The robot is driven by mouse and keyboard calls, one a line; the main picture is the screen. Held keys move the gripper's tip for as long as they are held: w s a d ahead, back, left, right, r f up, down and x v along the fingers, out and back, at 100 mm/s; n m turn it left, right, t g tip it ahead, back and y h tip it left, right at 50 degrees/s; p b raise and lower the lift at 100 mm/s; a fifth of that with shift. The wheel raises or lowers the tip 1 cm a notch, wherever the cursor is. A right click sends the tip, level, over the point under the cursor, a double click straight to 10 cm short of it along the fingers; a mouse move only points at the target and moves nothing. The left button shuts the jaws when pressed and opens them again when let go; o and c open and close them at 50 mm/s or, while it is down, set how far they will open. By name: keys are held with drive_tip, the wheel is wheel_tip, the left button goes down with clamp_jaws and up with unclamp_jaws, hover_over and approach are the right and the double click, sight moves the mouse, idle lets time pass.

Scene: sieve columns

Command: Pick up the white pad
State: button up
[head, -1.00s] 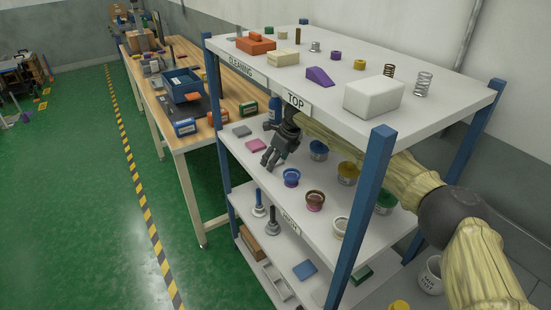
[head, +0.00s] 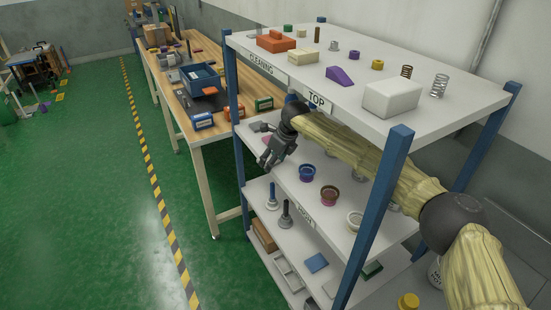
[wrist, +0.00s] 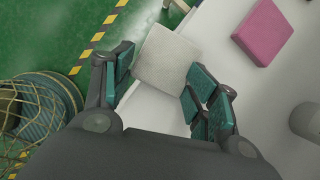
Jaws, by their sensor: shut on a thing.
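The white pad (wrist: 162,58) shows in the wrist view as a pale, off-white square block between the teal finger pads of my gripper (wrist: 158,80). The fingers are shut on its two sides. It is held out by the shelf's front edge, with the green floor behind part of it. The pad cannot be made out there.
A pink pad (wrist: 264,32) lies on the shelf beside my gripper. Blue and brown cups (head: 307,173) stand to the right on that shelf. The top board (head: 330,85) is above my arm, and a blue post (head: 372,215) stands near it. Green floor lies open at left.

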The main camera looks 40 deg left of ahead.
sight(309, 173)
drive_tip(key=shift+w+d+f, duration=0.1)
drive_tip(key=shift+d+f, duration=0.05)
drive_tip(key=shift+d, duration=0.1)
drive_tip(key=shift+w+d+p, duration=0.4)
drive_tip(key=shift+d, duration=0.45)
drive_tip(key=o, duration=1.1)
drive_tip(key=shift+a, duration=0.15)
drive_tip(key=shift+s, duration=0.1)
drive_tip(key=shift+r, duration=0.65)
drive_tip(key=v, duration=0.4)
drive_tip(key=shift+d, duration=0.3)
drive_tip(key=d, duration=0.7)
drive_tip(key=w+d, duration=0.1)
drive_tip(key=d, duration=0.3)
drive_tip(key=shift+w+d+f, duration=0.1)
drive_tip(key=shift+d+f, duration=0.05)
drive_tip(key=shift+d, duration=0.15)
